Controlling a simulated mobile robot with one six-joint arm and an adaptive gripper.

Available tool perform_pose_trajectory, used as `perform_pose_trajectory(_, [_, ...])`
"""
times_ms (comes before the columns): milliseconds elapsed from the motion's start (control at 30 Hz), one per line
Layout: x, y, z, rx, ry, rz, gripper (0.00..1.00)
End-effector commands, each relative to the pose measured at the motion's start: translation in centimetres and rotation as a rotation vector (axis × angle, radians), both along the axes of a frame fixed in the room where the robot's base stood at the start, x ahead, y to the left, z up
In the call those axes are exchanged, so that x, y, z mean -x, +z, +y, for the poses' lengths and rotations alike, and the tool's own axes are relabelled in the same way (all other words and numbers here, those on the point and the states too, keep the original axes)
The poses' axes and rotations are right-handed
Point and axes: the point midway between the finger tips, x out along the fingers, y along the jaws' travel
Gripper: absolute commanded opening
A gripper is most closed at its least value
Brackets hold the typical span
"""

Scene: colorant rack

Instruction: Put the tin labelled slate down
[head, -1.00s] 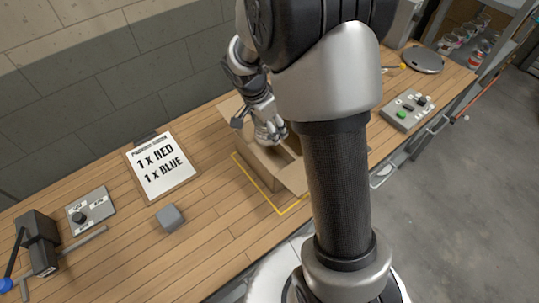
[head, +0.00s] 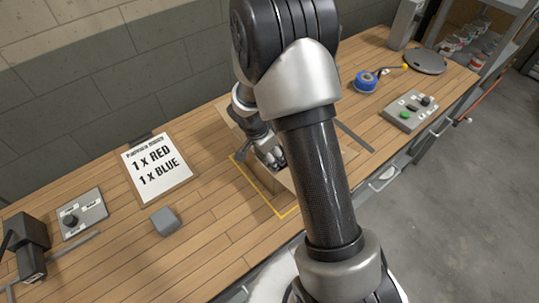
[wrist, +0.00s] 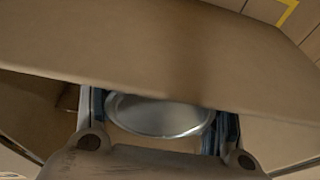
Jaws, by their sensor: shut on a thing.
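My gripper (wrist: 160,122) is shut on a tin (wrist: 158,116), seen from above as a round silver lid between the two fingers in the wrist view. Its label is out of sight, so I cannot read its name. In the head view my gripper (head: 270,155) is down at an open cardboard box (head: 286,180), partly hidden behind my arm. A cardboard flap or wall (wrist: 150,45) crosses the wrist view close beside the tin. Whether the tin touches the box floor cannot be told.
Yellow tape lines (head: 262,196) mark the bench around the box. A sign (head: 157,167) reading 1 x RED, 1 x BLUE and a grey block (head: 165,221) stand to the left. A blue round object (head: 366,82) and a button panel (head: 410,110) are at the right.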

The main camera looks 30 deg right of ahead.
Motion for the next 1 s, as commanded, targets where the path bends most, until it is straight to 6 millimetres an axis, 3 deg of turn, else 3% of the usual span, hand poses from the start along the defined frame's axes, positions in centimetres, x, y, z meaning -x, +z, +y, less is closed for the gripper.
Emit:
perform_pose_trajectory(267, [-0.03, -0.27, -0.02, 0.001, 0.0, -0.001, 0.26])
perform_pose_trajectory(300, [0.02, -0.23, 0.0, 0.0, 0.001, 0.001, 0.62])
perform_pose_trajectory(567, [0.02, -0.16, -0.01, 0.0, 0.001, 0.001, 0.79])
perform_pose_trajectory(1000, [0.03, 0.19, -0.01, 0.0, 0.0, 0.001, 0.8])
